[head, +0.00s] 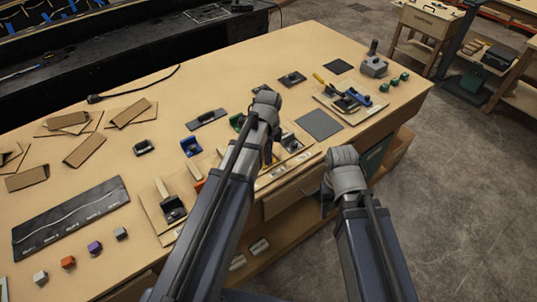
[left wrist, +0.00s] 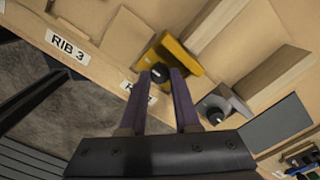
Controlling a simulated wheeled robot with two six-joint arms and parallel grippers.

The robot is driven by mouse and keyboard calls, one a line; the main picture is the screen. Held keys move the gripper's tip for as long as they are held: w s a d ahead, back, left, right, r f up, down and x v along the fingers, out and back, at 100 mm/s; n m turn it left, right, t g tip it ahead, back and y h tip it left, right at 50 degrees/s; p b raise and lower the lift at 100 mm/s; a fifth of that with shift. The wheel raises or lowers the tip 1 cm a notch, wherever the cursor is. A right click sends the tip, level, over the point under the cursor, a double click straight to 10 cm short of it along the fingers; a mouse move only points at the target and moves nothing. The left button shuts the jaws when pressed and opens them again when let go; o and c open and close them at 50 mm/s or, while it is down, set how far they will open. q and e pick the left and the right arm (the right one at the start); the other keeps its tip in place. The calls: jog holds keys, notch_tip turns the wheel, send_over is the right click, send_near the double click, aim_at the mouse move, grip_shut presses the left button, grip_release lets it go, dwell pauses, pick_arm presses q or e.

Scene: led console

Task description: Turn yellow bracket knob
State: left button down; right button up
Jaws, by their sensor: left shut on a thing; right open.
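The yellow bracket (left wrist: 184,55) stands on a tan wooden board in the left wrist view. Its dark round knob (left wrist: 159,72) faces the camera. My left gripper (left wrist: 161,78) has its two purple fingers on either side of the knob and is shut on it. In the head view my left arm covers most of the bracket area, so the grip is hidden there. My right gripper (head: 327,198) hangs beyond the front edge of the table, away from the bracket. It is open, mostly hidden behind its own wrist.
A grey bracket (left wrist: 222,102) with a dark knob stands right of the yellow one. Wooden ribs rise from the board, and a "RIB 3" label (left wrist: 68,46) marks its edge. A blue bracket (head: 191,146) and a grey mat (head: 320,124) are on the table (head: 230,75).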

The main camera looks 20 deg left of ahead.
pick_arm(q)
jog(key=c, duration=0.9)
grip_release()
jog(key=shift+r, duration=0.1)
notch_tip(320, 180, up, 8)
jog(key=p, duration=0.8)
jog(key=shift+f, duration=0.2)
jog(key=shift+s+d+f, duration=0.1)
jog(key=s+d+f+n+b, duration=0.4)
jog(key=s+d+n, duration=0.1)
jog(key=s+n, duration=0.1)
jog(key=s+d+f+n+y+b, duration=0.1)
jog(key=s+d+f+n+b, duration=0.2)
jog(key=s+d+n, duration=0.3)
jog(key=s+n+b, duration=0.1)
jog(key=s, duration=0.2)
jog(key=shift+d+f, duration=0.15)
jog(key=shift+f, duration=0.25)
